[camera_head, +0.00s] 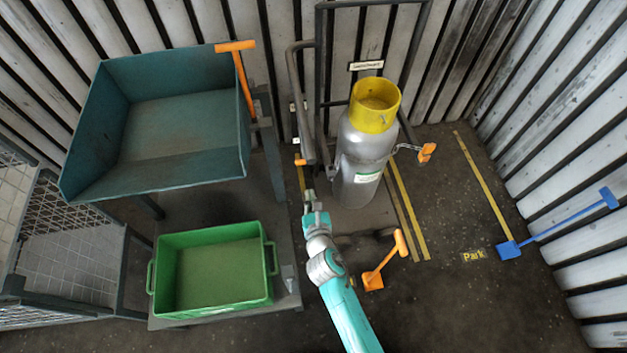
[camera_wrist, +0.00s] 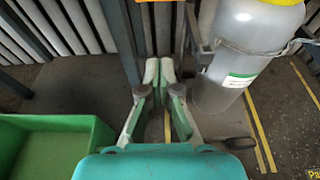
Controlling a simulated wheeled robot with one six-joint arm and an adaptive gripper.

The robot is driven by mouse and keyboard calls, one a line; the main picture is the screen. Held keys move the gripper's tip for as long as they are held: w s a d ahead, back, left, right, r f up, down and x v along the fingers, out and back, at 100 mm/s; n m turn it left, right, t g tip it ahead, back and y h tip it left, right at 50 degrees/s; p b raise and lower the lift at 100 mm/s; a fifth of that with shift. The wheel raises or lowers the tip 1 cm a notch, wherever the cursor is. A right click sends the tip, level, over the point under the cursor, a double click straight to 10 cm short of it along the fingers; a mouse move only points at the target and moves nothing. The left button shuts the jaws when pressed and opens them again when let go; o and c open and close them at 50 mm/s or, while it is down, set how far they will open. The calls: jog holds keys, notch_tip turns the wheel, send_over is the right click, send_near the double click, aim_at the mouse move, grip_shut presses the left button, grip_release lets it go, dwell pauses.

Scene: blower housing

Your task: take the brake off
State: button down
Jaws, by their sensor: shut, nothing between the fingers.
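No part is labelled as the brake, and I cannot tell for certain which lever it is. An orange lever with a foot block (camera_head: 385,264) stands on the floor beside the trolley's lower right. An orange T-handle (camera_head: 238,62) rises at the right edge of the teal bin. A small orange end (camera_head: 300,162) shows near the trolley frame's upright. My gripper (camera_head: 308,194) is over the floor just left of the grey gas cylinder (camera_head: 358,160).
The yellow-collared cylinder stands in a dark frame (camera_head: 325,6), with an orange-ended clasp (camera_head: 426,153) at its right. A green crate (camera_head: 212,229) and teal bin (camera_head: 75,190) are at left. A blue lever (camera_head: 556,228) lies right, near "Park" (camera_head: 474,255).

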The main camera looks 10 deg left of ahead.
jog(key=w+a+r, duration=0.1)
jog(key=w+a, duration=0.1)
jog(key=w, duration=0.6)
jog(key=shift+w+a+r, duration=0.15)
jog(key=shift+r, duration=0.15)
jog(key=shift+a, duration=0.1)
dwell(0.5)
